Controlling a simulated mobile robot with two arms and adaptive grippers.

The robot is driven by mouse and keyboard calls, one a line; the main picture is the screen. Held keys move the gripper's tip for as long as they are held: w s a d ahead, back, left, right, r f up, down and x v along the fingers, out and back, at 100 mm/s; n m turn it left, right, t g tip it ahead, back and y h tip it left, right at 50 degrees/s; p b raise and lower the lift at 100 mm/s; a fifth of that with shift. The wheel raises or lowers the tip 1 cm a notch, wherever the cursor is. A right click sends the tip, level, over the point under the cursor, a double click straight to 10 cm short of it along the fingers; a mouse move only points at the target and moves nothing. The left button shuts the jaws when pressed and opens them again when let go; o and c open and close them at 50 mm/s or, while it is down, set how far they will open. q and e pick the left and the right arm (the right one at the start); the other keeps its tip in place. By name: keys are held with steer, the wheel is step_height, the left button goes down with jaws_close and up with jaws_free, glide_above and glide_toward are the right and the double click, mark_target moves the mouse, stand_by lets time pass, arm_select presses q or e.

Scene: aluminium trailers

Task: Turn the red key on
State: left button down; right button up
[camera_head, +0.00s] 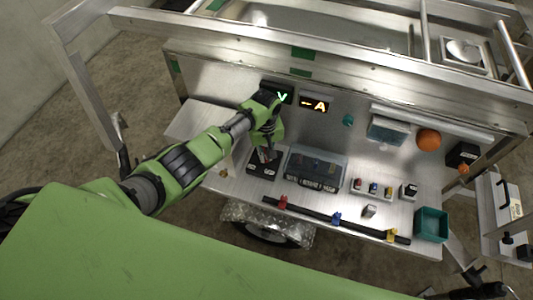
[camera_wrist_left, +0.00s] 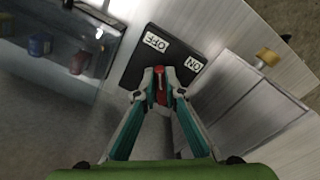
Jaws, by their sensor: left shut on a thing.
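The key switch is a black box (camera_head: 262,170) on the metal panel in the head view. In the left wrist view the black box (camera_wrist_left: 150,62) carries a white OFF label (camera_wrist_left: 157,42) and a white ON label (camera_wrist_left: 194,64). The red key (camera_wrist_left: 160,84) stands between my left gripper's fingertips, and its upper end lies below the OFF label, left of ON. My left gripper (camera_wrist_left: 161,90) is shut on the red key. In the head view my left gripper (camera_head: 267,150) is over the box and hides most of the key. I do not see my right gripper.
Right of the switch are a clear-lidded case (camera_head: 316,170), small colored buttons (camera_head: 373,188) and a teal bin (camera_head: 431,224). A black rail (camera_head: 336,217) with colored valves runs along the front. An orange ball (camera_head: 428,139) lies farther right. Lit displays (camera_head: 314,104) are behind the gripper.

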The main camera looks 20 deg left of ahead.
arm_select(q)
steer(key=m, duration=0.3)
steer(key=shift+s+a+r+m+p, duration=0.1)
steer(key=shift+a+m+p, duration=0.2)
steer(key=shift+p, duration=0.1)
steer(key=m, duration=0.4)
steer(key=shift+a+m, duration=0.3)
steer(key=m, duration=0.3)
steer(key=shift+a, duration=0.2)
steer(key=shift+w+a+m, duration=0.15)
steer(key=shift+m, duration=0.95)
steer(key=shift+w+a+m, duration=0.1)
steer(key=shift+m, duration=1)
steer(key=c, duration=2.1)
jaws_free()
steer(key=shift+c, duration=0.2)
